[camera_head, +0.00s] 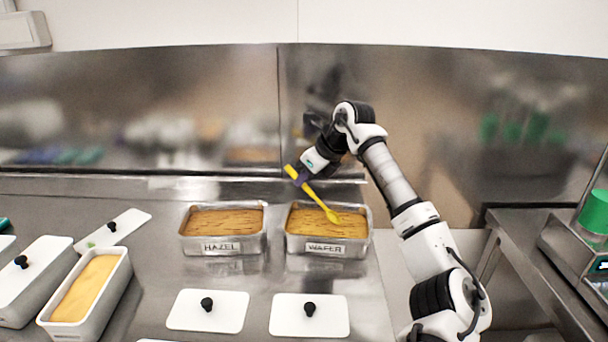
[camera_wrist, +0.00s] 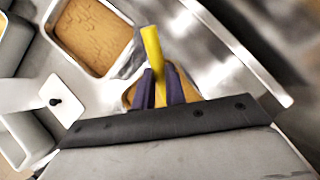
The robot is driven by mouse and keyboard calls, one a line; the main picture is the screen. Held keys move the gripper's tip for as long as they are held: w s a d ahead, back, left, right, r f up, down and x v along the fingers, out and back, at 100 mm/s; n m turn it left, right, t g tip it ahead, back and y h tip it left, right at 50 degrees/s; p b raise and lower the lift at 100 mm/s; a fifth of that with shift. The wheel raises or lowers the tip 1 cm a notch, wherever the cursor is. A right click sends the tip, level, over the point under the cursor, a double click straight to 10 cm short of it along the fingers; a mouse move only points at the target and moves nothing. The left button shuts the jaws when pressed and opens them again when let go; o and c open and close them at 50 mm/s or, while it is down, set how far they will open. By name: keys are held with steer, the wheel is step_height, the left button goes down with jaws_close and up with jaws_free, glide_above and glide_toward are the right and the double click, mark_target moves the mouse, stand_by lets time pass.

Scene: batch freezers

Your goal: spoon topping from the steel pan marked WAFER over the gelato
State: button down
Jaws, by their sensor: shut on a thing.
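The steel pan marked WAFER (camera_head: 328,249) stands on the counter, uncovered and filled with brown topping (camera_head: 318,222). My gripper (camera_head: 297,175) is shut on a yellow spoon (camera_head: 318,199) above the back left of this pan. The spoon slants down to the right, and its bowl is over or at the topping; I cannot tell whether it touches. In the wrist view, dark fingers (camera_wrist: 160,88) grip the yellow handle (camera_wrist: 151,45), hiding most of the pan behind. The gelato tub (camera_head: 98,286) is white, open, with smooth yellow gelato, at the lower left.
A similar steel pan marked HAZEL (camera_head: 222,246) stands just left of the WAFER pan. White lids with black knobs lie in front, one at the left (camera_head: 208,311) and one at the right (camera_head: 309,315). A lidded white tub (camera_head: 32,280) sits beside the gelato.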

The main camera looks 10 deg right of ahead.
mark_target(309, 188)
steer(key=shift+s+d+f+b, duration=0.2)
steer(key=shift+f+b, duration=0.35)
steer(key=shift+f, duration=0.25)
steer(key=shift+s+d+f+b, duration=0.15)
steer(key=shift+f+b, duration=0.35)
steer(key=shift+f, duration=0.3)
steer(key=shift+s+d+b, duration=0.8)
steer(key=shift+s+d, duration=1.25)
steer(key=shift+r+p, duration=0.15)
steer(key=shift+p, duration=0.15)
steer(key=shift+w+a+f+g+h+p, duration=0.2)
steer(key=shift+w+a+g+h+p, duration=0.1)
steer(key=shift+g+h+p, duration=0.3)
steer(key=shift+w+a+r+p, duration=0.2)
steer(key=shift+r+p, duration=0.45)
steer(key=shift+r, duration=0.15)
steer(key=shift+w+a+r+p, duration=0.2)
steer(key=shift+a+r+p, duration=0.05)
steer(key=shift+r+p, duration=0.55)
steer(key=shift+w+a+r+p, duration=0.2)
steer(key=shift+r+p, duration=0.35)
steer(key=shift+r, duration=0.3)
steer(key=w+a+g+h+p, duration=0.1)
steer(key=p, duration=0.4)
steer(key=shift+w+a+r+g+h, duration=0.15)
steer(key=shift+w+a+g+h, duration=0.15)
steer(key=shift+w+a, duration=0.1)
steer(key=shift+w+a+g+h+p, duration=0.3)
steer(key=shift+w+g+h+p, duration=0.1)
steer(key=shift+p, duration=0.85)
